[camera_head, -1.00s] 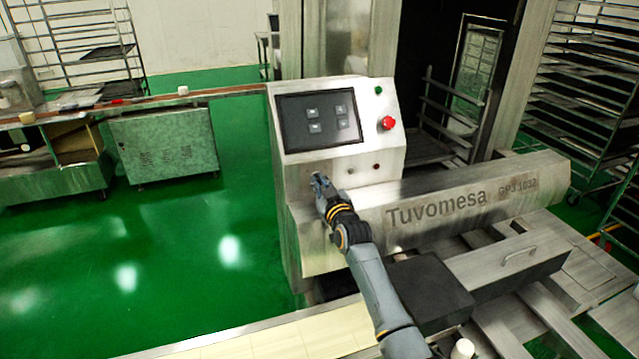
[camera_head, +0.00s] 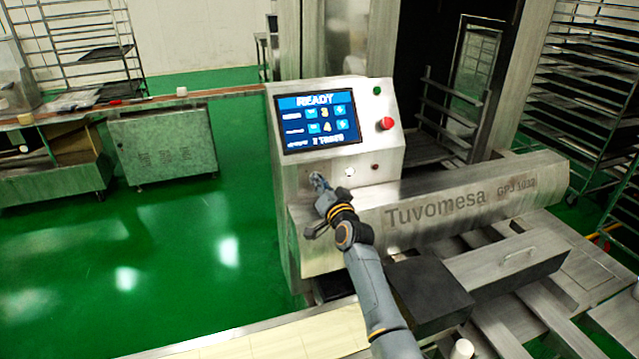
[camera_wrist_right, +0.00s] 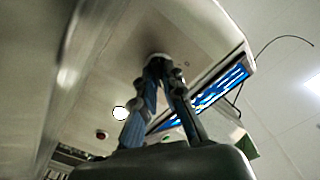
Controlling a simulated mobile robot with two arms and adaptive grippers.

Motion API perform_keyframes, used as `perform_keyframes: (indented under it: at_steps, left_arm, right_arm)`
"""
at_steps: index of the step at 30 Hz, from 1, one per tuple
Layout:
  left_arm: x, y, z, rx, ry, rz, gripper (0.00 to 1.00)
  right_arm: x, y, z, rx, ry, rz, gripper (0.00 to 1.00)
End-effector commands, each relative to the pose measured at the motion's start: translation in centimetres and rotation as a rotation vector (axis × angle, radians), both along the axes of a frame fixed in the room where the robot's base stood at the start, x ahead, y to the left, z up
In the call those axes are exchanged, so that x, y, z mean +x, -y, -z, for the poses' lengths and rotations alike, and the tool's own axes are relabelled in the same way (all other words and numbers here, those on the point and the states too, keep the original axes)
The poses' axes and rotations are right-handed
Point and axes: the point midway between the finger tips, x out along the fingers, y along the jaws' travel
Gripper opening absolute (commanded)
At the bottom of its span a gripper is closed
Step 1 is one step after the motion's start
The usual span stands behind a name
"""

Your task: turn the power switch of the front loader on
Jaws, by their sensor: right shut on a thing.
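The front loader (camera_head: 440,208), a steel machine marked "Tuvomesa", stands in the middle of the head view. Its screen (camera_head: 318,120) is lit blue and reads "READY". A round lamp (camera_head: 350,172) below the screen glows white; it also glows in the right wrist view (camera_wrist_right: 120,113). My right gripper (camera_head: 318,181) is at the panel, left of the lamp. In the right wrist view its fingertips (camera_wrist_right: 160,66) close on the power switch (camera_wrist_right: 158,56), of which only a pale rim shows. The switch's exact angle is hidden by the fingers. My left gripper is not in view.
A red emergency button (camera_head: 387,124) and a green button (camera_head: 377,90) sit right of the screen. Tray racks (camera_head: 590,90) stand at the right. Green floor (camera_head: 170,250) is open at the left.

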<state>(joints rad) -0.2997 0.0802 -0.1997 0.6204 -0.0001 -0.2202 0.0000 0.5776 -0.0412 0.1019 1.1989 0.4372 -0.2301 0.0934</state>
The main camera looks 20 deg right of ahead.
Motion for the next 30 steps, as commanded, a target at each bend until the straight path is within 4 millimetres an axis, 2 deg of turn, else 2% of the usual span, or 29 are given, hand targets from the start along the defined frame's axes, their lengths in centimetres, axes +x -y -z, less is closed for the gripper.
perform_keyframes:
  at_steps: [12, 28, 29, 30]
  left_arm:
    - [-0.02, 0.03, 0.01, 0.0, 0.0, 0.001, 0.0]
    - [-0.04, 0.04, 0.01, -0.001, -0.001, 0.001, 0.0]
    - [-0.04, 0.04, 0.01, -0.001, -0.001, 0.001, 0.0]
    - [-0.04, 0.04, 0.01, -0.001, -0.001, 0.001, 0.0]
  right_arm:
    - [-0.01, 0.01, 0.2, 0.173, -0.009, -0.001, 0.0]
    - [-0.02, 0.0, 0.22, 0.193, -0.01, -0.001, 0.0]
    - [-0.02, 0.0, 0.22, 0.193, -0.01, -0.001, 0.15]
    - [-0.02, 0.01, 0.21, 0.192, -0.01, -0.001, 0.23]
